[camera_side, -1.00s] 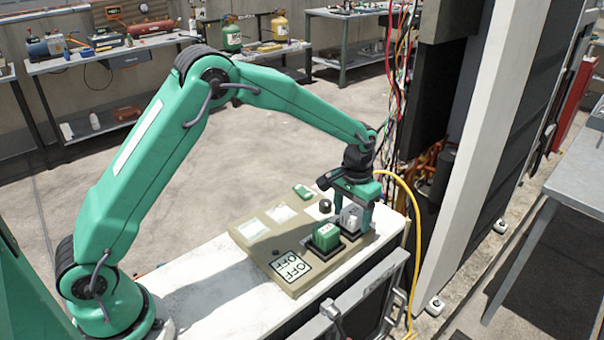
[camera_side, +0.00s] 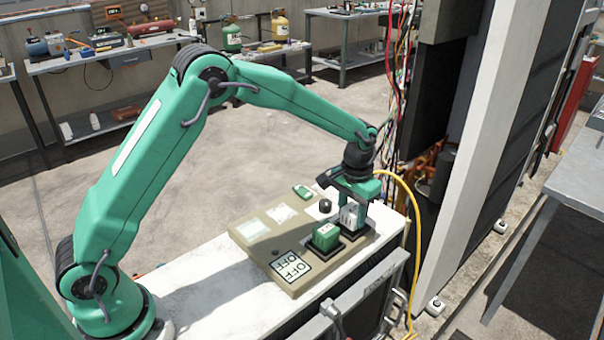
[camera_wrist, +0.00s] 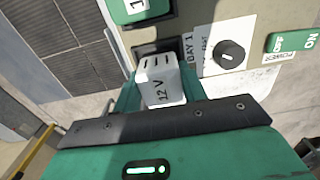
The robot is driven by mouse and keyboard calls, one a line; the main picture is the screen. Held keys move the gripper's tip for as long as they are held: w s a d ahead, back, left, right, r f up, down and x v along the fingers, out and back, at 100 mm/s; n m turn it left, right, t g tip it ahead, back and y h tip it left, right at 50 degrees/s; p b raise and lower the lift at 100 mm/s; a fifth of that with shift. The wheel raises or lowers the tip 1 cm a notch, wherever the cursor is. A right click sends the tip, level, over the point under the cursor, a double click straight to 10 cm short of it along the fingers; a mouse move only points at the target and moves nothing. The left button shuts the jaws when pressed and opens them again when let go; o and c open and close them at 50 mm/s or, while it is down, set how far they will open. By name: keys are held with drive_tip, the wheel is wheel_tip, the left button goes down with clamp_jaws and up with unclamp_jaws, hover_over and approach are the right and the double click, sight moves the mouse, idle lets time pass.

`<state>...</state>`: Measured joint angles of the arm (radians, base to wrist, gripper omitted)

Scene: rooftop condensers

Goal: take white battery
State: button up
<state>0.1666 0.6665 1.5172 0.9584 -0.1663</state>
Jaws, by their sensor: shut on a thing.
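The white battery (camera_side: 349,213) stands at the right end of the beige panel (camera_side: 262,264), at its dark socket. In the wrist view the white battery (camera_wrist: 161,80) shows a "12 V" label and slots in its end. My gripper (camera_side: 356,212) is over the battery from above, its green fingers shut on it. The battery's lower part is partly hidden, so I cannot tell whether it is clear of the socket. A green battery (camera_side: 326,236) sits in the neighbouring socket; part of it also shows at the top of the wrist view (camera_wrist: 140,8).
A yellow cable (camera_side: 411,205) and hanging wires pass close on the right.

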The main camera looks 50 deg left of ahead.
sight(353, 211)
drive_tip(key=r, duration=0.4)
drive_tip(key=shift+s+d+r, duration=0.1)
drive_tip(key=shift+d, duration=0.15)
drive_tip(key=s+d+r, duration=0.6)
drive_tip(key=s+d, duration=0.1)
drive_tip(key=d, duration=0.1)
drive_tip(key=shift+s+d+r, duration=0.15)
drive_tip(key=shift+d+r, duration=0.05)
